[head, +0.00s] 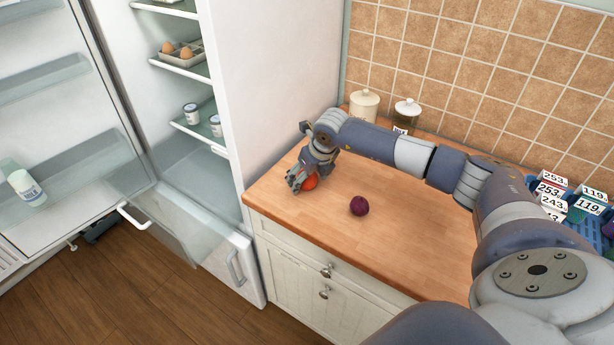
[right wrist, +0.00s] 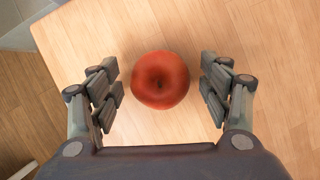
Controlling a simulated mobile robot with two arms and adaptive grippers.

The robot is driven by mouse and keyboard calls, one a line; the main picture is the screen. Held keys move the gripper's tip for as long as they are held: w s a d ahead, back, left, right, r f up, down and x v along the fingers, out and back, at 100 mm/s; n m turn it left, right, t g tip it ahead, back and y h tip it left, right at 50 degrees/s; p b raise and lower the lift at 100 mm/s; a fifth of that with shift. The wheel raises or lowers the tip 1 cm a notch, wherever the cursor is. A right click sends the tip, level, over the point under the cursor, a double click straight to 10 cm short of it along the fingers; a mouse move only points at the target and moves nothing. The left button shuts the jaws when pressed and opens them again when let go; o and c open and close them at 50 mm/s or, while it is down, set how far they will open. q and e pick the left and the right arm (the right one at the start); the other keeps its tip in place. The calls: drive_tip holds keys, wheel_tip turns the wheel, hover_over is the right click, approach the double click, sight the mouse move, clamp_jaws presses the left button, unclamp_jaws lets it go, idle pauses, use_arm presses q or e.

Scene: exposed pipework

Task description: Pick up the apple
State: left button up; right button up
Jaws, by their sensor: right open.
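A red apple (right wrist: 160,80) sits on the wooden counter between the two fingers of my right gripper (right wrist: 161,88) in the right wrist view. A gap shows on each side of the apple, so the open fingers do not touch it. In the head view, the right gripper (head: 302,181) is over the counter's left end, pointing down. The apple (head: 310,183) is partly hidden behind its fingers there. My left gripper is not in view.
A dark purple round item (head: 359,206) lies on the wooden counter (head: 400,240), right of the apple. Two lidded jars (head: 364,105) (head: 406,112) stand by the tiled wall. An open fridge (head: 270,90) stands left. Labelled boxes (head: 553,190) are at far right.

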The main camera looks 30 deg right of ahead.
drive_tip(key=c, duration=1.2)
drive_tip(key=shift+r, duration=0.2)
